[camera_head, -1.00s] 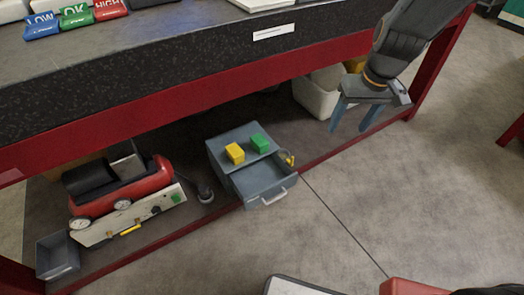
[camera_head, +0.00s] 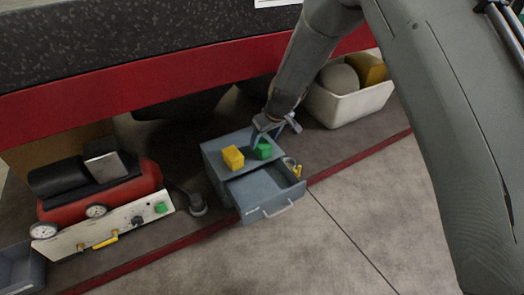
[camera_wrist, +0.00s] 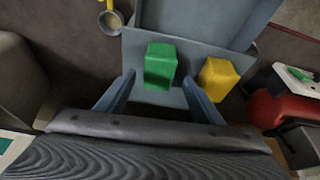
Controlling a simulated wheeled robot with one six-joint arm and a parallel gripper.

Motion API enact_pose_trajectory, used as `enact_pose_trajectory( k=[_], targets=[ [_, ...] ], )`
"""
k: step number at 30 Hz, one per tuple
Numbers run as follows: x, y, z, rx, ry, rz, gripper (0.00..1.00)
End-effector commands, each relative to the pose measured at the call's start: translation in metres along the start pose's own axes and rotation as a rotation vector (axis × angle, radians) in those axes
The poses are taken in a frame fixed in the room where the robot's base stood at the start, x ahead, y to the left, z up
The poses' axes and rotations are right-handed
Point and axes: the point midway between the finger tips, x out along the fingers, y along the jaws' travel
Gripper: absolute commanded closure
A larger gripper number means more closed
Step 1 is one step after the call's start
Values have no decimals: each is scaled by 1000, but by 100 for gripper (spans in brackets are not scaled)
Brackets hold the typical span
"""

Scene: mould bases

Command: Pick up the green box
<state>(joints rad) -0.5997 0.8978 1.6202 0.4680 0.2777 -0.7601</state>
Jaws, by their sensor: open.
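The green box (camera_head: 264,150) stands on top of a grey drawer cabinet (camera_head: 213,152), at the right of a yellow box (camera_head: 233,158). In the wrist view the green box (camera_wrist: 160,66) lies ahead of and between the open fingers of my gripper (camera_wrist: 158,92), and the yellow box (camera_wrist: 217,78) is just outside the right finger. In the head view my gripper (camera_head: 270,130) is at the green box and partly hides it. I cannot tell whether a finger touches it.
The cabinet's drawer (camera_head: 268,192) is pulled out at the front. A white bin (camera_head: 348,103) with a ball and a yellow block stands to the right. A red compressor (camera_head: 100,190) is at the left. The bench (camera_head: 150,70) overhangs the shelf.

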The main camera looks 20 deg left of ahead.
Motion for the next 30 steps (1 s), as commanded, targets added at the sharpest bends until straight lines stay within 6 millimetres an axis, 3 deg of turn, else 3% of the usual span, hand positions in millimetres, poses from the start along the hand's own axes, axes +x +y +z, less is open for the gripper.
enact_pose_trajectory(
  k=[15, 23, 30],
  targets=[
    [58, 2, 1, 2, -1, 0, 39],
    [60, 2, 1, 2, -1, 0, 39],
    [60, 2, 1, 2, -1, 0, 80]
  ],
)
